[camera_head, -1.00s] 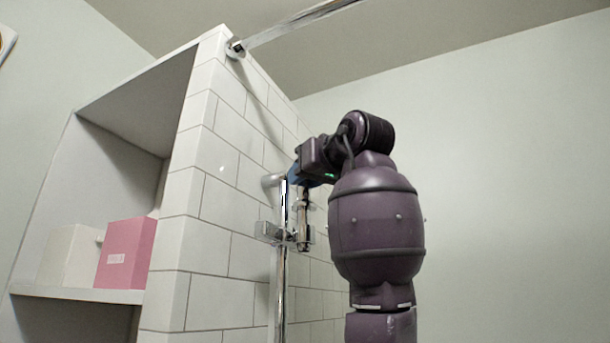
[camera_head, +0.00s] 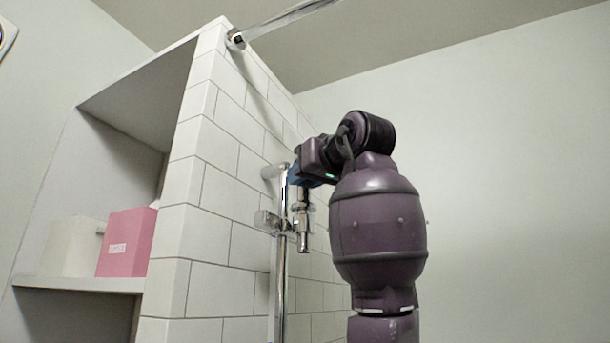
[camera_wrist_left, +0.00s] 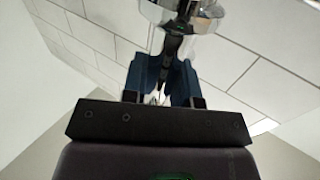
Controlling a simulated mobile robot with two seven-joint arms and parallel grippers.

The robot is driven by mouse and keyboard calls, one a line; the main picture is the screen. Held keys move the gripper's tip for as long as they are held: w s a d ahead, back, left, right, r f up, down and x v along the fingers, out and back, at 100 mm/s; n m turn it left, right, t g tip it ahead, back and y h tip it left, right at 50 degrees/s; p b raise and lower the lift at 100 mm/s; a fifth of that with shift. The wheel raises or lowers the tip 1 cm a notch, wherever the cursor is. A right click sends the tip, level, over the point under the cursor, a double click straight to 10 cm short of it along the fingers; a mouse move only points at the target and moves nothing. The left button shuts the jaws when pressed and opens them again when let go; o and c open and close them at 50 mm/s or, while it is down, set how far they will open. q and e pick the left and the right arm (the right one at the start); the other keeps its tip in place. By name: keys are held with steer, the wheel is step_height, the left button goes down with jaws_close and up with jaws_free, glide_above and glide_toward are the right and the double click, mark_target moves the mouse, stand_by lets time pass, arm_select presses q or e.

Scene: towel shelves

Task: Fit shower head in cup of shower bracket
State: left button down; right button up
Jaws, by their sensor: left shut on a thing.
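The shower head (camera_head: 303,232) is a chrome piece hanging below my left gripper (camera_head: 298,178), beside the upper part of the chrome riser rail (camera_head: 281,285). In the left wrist view its chrome end (camera_wrist_left: 182,12) shows just beyond the blue fingers of my left gripper (camera_wrist_left: 163,75), which are shut on it. The shower bracket (camera_head: 266,221) is clamped on the rail, just left of the shower head. I cannot tell whether the head touches the bracket's cup. My right gripper is out of view.
A white tiled wall (camera_head: 205,240) stands behind the rail. A chrome bar (camera_head: 285,20) runs from its top toward the upper right. A shelf niche (camera_head: 80,284) at left holds a pink box (camera_head: 127,243) and a white box (camera_head: 72,248). The right side is bare wall.

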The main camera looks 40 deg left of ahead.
arm_select(q)
steer(key=shift+f+b, duration=0.3)
steer(key=shift+f, duration=0.25)
steer(key=c, duration=0.8)
jaws_free()
steer(key=v, duration=1)
steer(key=shift+d, duration=0.35)
steer(key=shift+s, duration=0.1)
steer(key=shift+r, duration=0.15)
